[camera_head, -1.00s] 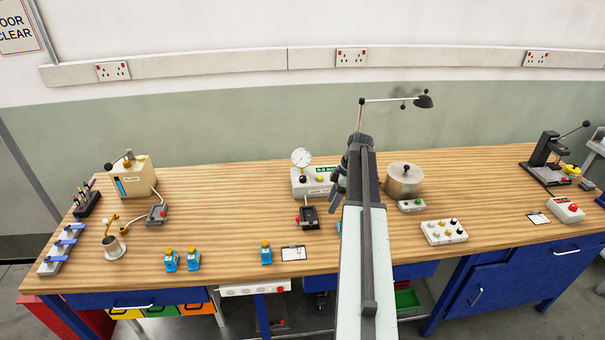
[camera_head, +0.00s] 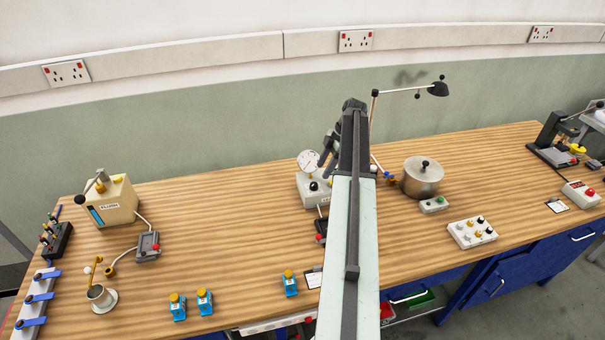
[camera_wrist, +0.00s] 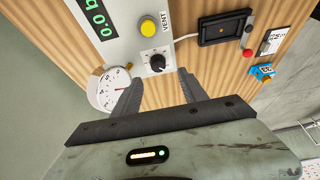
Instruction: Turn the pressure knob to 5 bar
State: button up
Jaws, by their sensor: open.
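The pressure knob (camera_wrist: 157,63) is a black dial with a white pointer line and a printed scale, on a light control box (camera_wrist: 128,44). In the head view the knob (camera_head: 314,186) shows small on the box front. My gripper (camera_wrist: 160,75) is open and empty, its fingertips in front of the knob, one on either side in the picture. I cannot tell whether they touch it. A round white gauge (camera_wrist: 109,89) with a red needle is partly covered by a finger. A green display (camera_wrist: 99,20) reads 0.0. In the head view my arm hides part of the box.
A yellow button (camera_wrist: 149,27) marked VENT sits beside the knob. A black tray (camera_wrist: 225,28) with a red knob (camera_wrist: 247,53) lies next to the box.

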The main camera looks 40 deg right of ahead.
aim_at(314, 184)
jog(key=b+x, duration=0.6)
jog(key=x, duration=0.1)
jog(key=shift+w+f+b, duration=0.1)
jog(key=shift+w+b, duration=0.05)
jog(key=shift+b, duration=0.2)
jog(key=shift+w+a+f+b, duration=0.15)
jog(key=shift+f+b, duration=0.2)
jog(key=shift+r, duration=0.1)
grip_shut()
